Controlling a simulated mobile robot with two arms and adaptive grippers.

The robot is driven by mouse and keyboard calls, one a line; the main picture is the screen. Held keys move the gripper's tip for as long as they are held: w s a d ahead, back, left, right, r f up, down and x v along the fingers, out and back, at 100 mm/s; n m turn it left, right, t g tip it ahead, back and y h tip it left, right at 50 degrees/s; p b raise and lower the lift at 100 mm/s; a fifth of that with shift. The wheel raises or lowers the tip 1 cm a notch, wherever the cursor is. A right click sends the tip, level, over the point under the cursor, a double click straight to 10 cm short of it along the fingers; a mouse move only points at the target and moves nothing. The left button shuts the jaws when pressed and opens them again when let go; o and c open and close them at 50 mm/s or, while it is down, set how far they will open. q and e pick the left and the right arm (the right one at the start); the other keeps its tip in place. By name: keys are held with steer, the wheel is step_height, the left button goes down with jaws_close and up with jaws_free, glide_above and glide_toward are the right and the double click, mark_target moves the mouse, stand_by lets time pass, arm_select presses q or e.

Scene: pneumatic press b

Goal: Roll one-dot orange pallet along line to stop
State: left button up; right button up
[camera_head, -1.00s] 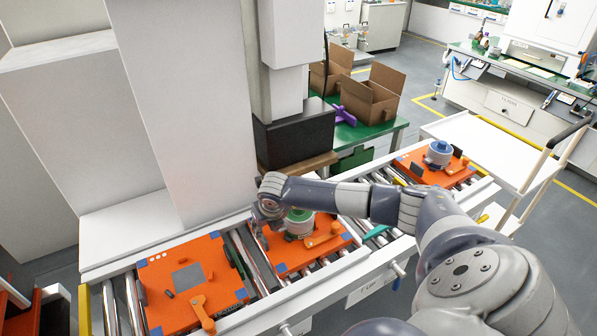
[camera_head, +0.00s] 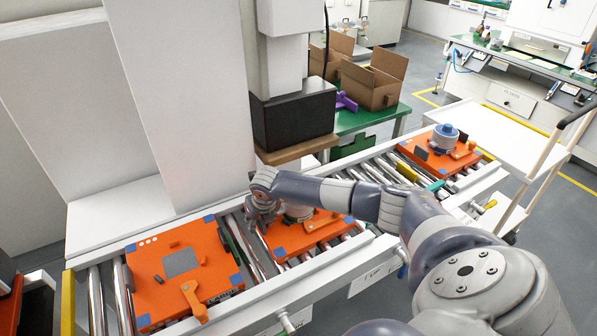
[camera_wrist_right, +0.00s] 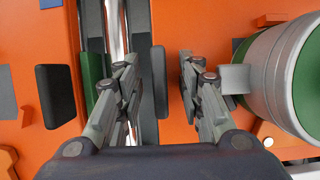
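Three orange pallets lie on the roller line. The left pallet (camera_head: 150,268) carries three white dots at its far corner. The middle pallet (camera_head: 290,240) bears a grey cylinder, partly behind my right arm; it also shows in the wrist view (camera_wrist_right: 190,26) with the green-ended cylinder (camera_wrist_right: 280,80). The right pallet (camera_head: 465,165) bears a blue-topped cylinder (camera_head: 443,138). No dots can be made out on the middle or right one. My right gripper (camera_wrist_right: 158,85) is open above the middle pallet's left edge, its fingers either side of a dark upright plate (camera_wrist_right: 160,70). My left gripper is out of view.
Bare rollers (camera_head: 95,300) show at the left end, and a narrow roller gap separates the left and middle pallets. A black press block (camera_head: 295,118) overhangs behind the middle pallet. Cardboard boxes (camera_head: 372,85) stand on a green table. A white cart (camera_head: 500,135) stands at the right.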

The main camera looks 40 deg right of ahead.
steer(key=shift+c, duration=0.2)
jaws_close()
steer(key=shift+w+d+r, duration=0.1)
steer(key=shift+w+r, duration=0.1)
steer(key=shift+r, duration=0.1)
steer(key=shift+s+d+f, duration=0.1)
steer(key=shift+d+f, duration=0.05)
steer(key=shift+d, duration=0.35)
steer(key=shift+s+d+f+b, duration=0.1)
steer(key=shift+s+d+b, duration=0.15)
steer(key=shift+d, duration=0.55)
steer(key=shift+s+d+r+b, duration=0.1)
steer(key=shift+s+d, duration=0.1)
steer(key=shift+d, duration=0.6)
steer(key=shift+s+d+f+b, duration=0.1)
steer(key=shift+s+d+b, duration=0.15)
steer(key=shift+d, duration=0.55)
steer(key=shift+s+d+b, duration=0.35)
steer(key=shift+d, duration=0.95)
steer(key=shift+s+d+b, duration=0.35)
steer(key=shift+d, duration=0.95)
steer(key=shift+s+d+b, duration=0.35)
steer(key=shift+d, duration=0.95)
steer(key=shift+f, duration=0.1)
